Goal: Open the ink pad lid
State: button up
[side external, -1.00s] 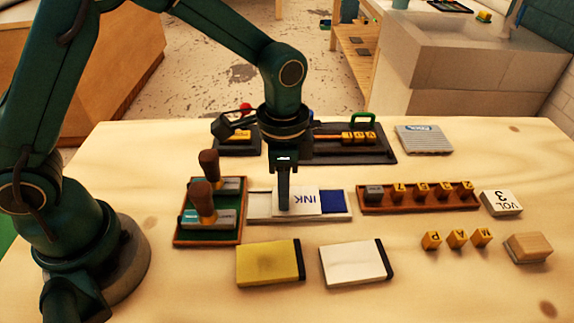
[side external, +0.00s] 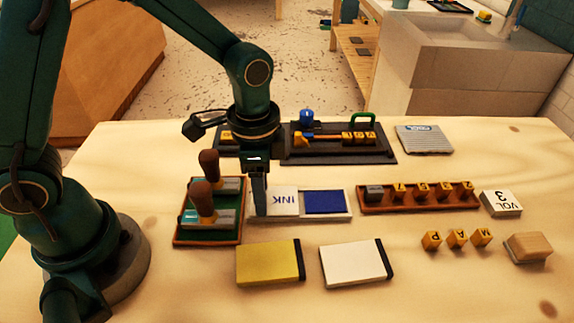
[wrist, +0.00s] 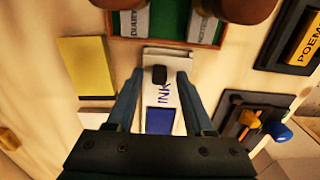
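The ink pad is a white tray (side external: 342,214) in the middle of the table. Its white lid marked INK (side external: 286,201) covers the left part, and the blue pad (side external: 325,202) lies bare on the right. The wrist view also shows the lid (wrist: 165,98) and the blue pad (wrist: 160,121). My gripper (side external: 261,212) is down at the lid's left end. In the wrist view its fingers (wrist: 160,74) stand apart, one on each side of a small dark knob (wrist: 160,76) on the lid. I see gaps beside the knob; contact with the lid's edges is unclear.
A green tray (side external: 207,241) with two wooden-handled stamps stands close left. A type rack (side external: 420,204) is at right. Yellow (side external: 268,262) and white (side external: 353,264) blocks lie in front, and a dark press bed (side external: 340,156) behind.

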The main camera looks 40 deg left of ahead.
jog(key=shift+r, duration=2.55)
jog(key=s+a+r+n+t, duration=0.3)
jog(key=a+r+t, duration=0.1)
jog(key=r, duration=0.5)
jog(key=s+a+f+n+t, duration=0.1)
jog(key=s+a+n, duration=0.1)
jog(key=s+n, duration=0.4)
jog(key=shift+s+t, duration=0.15)
jog(key=shift+t, duration=0.15)
